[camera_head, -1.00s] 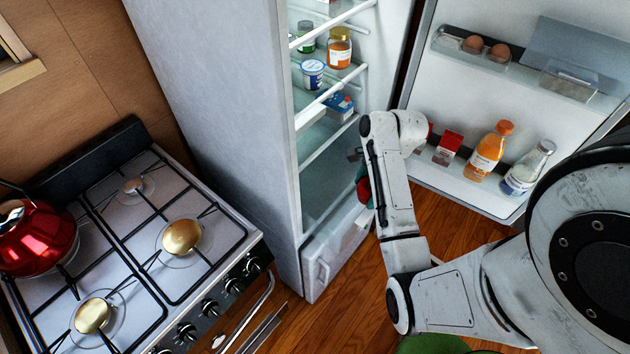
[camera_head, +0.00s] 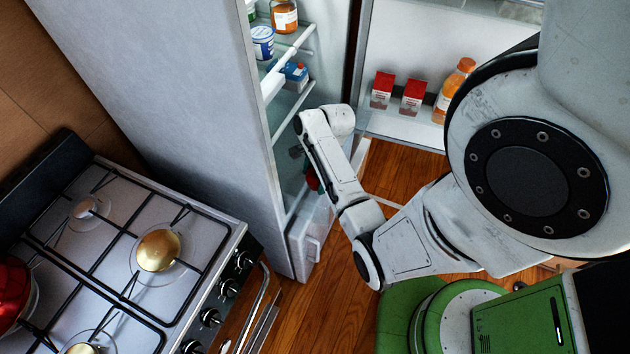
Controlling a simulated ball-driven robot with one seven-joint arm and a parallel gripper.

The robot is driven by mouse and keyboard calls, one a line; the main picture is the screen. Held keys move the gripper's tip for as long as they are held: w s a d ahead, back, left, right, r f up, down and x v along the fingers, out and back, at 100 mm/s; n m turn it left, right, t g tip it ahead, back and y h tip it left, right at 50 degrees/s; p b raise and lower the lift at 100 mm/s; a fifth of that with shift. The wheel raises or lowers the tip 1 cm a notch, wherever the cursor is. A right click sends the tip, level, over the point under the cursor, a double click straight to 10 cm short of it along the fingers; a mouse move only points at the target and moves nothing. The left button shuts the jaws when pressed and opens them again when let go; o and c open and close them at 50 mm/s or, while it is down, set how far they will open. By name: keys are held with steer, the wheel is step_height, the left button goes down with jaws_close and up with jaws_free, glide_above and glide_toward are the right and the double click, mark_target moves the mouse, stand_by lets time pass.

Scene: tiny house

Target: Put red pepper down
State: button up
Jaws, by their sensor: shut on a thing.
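A red pepper (camera_head: 312,179) shows as a small red patch behind my forearm, low in front of the open fridge (camera_head: 297,228). Most of it is hidden by my arm. My gripper (camera_head: 303,160) is at the fridge opening, mostly hidden behind my own wrist link; it is shut on the pepper. The fingertips are not clearly seen. I cannot tell whether the pepper touches a shelf or the drawer below.
The stove (camera_head: 140,255) stands at left with a red kettle (camera_head: 12,290). Fridge shelves hold jars (camera_head: 284,16) and a blue carton (camera_head: 294,75). The open door holds red cartons (camera_head: 413,97) and an orange bottle (camera_head: 453,90). Wooden floor (camera_head: 318,300) is clear below.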

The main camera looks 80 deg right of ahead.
mark_target(316, 183)
steer(key=shift+f, duration=1.6)
steer(key=shift+f, duration=0.1)
steer(key=o, duration=1.1)
steer(key=shift+o, duration=0.2)
steer(key=v, duration=1.2)
steer(key=shift+s, duration=0.1)
